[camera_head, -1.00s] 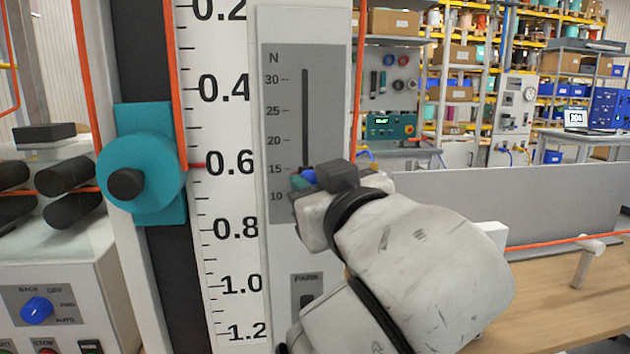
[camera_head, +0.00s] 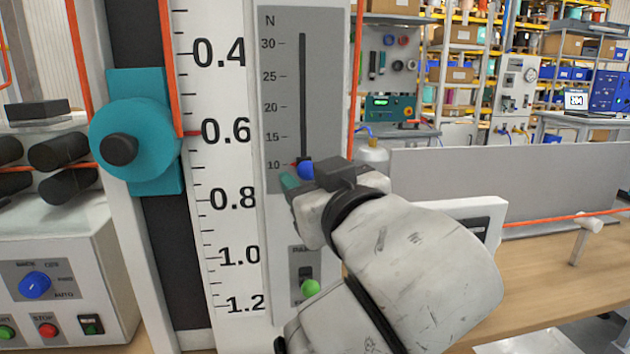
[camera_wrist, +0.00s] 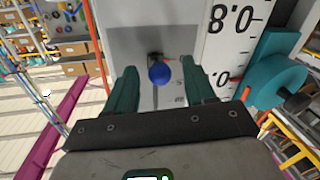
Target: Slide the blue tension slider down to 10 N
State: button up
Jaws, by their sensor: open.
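The blue tension slider knob (camera_head: 306,169) sits at the bottom of its dark vertical slot on the grey scale panel (camera_head: 330,85), marked N from 30 down to 10. A small red pointer beside the knob is level with the 10 mark, as far as I can see. My gripper (camera_head: 308,176) is at the knob. In the wrist view the blue knob (camera_wrist: 159,73) lies between the two teal fingers of my open gripper (camera_wrist: 159,82), with gaps on both sides. My fingers partly hide the knob in the head view.
A green knob (camera_head: 310,287) is on a small switch plate below the scale. Left stand a metre ruler (camera_head: 222,100), a teal roller (camera_head: 135,140) with orange cable, and a control box (camera_head: 60,290). A grey panel (camera_head: 500,180) and bench are right.

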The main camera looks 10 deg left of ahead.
jog(key=v, duration=1)
jog(key=shift+s+d, duration=0.2)
jog(key=shift+s, duration=0.15)
jog(key=d+f+m+g+h+p, duration=0.1)
jog(key=d+f+m+g+h, duration=0.1)
jog(key=d+f, duration=0.5)
jog(key=d+f+m+g+h+p, duration=0.1)
jog(key=d+f+m+g+h, duration=0.15)
jog(key=f, duration=0.85)
jog(key=d+f+m+g+h+p, duration=0.15)
jog(key=d+f, duration=0.35)
jog(key=f, duration=0.5)
jog(key=s+d+f+m+g+h, duration=0.1)
jog(key=s+d+f+g, duration=0.3)
jog(key=s+f, duration=0.5)
jog(key=s+d+f+m+g+h+p, duration=0.1)
jog(key=s+d+f+g, duration=0.4)
jog(key=s+d+f, duration=0.4)
jog(key=s+f, duration=0.1)
jog(key=s, duration=0.5)
jog(key=shift+s+f+p, duration=0.25)
jog(key=shift+s+p, duration=0.05)
jog(key=shift+s, duration=0.1)
jog(key=shift+w+a, duration=0.1)
